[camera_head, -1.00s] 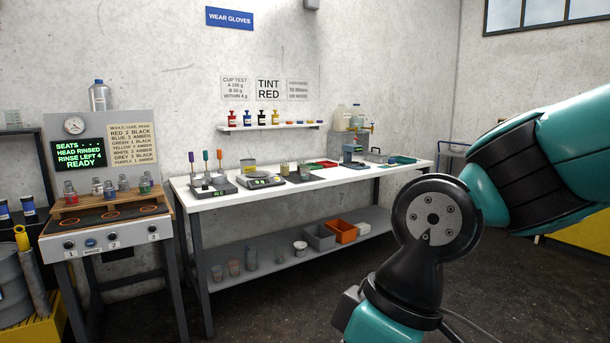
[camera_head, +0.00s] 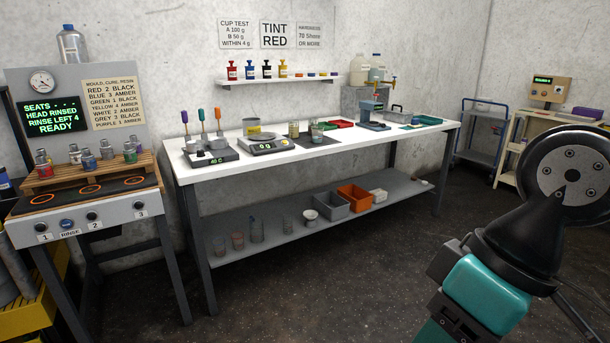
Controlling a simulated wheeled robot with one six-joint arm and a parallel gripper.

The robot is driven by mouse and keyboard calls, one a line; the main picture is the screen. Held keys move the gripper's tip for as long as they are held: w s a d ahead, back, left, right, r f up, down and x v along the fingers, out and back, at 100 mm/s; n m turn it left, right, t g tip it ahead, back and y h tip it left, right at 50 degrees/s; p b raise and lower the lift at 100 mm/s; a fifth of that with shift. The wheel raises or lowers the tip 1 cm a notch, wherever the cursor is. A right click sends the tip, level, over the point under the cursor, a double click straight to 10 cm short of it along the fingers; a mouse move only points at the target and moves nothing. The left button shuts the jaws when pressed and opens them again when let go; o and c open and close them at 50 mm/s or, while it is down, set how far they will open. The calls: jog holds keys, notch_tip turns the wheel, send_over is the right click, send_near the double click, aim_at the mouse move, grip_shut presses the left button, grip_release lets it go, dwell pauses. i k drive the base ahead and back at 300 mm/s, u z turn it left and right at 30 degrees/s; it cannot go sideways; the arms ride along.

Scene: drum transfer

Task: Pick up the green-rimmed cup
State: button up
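I cannot make out a green rim on any cup for certain. Two small clear cups stand on the white bench (camera_head: 350,140): one cup (camera_head: 293,129) near the dark mat, and another cup (camera_head: 316,133) on the mat. More clear cups stand on the lower grey shelf: a reddish cup (camera_head: 237,241), a taller bluish cup (camera_head: 257,230) and a clear cup (camera_head: 287,223). Their rims are too small to tell colours. My arm crosses the lower right of the picture, well to the right of the bench. My gripper is not visible.
A scale (camera_head: 268,145) and a stirrer stand (camera_head: 210,155) sit on the bench. An orange bin (camera_head: 355,197) and grey bin (camera_head: 327,207) are on the lower shelf. A heater station (camera_head: 92,205) stands left, a blue cart (camera_head: 482,140) at the back right. The floor before the bench is clear.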

aim_at(318, 132)
jog(key=z, duration=0.55)
jog(key=i, duration=2)
jog(key=u, duration=0.1)
jog(key=i, duration=1.95)
jog(key=u, duration=0.6)
jog(key=i, duration=0.3)
jog(key=u, duration=0.25)
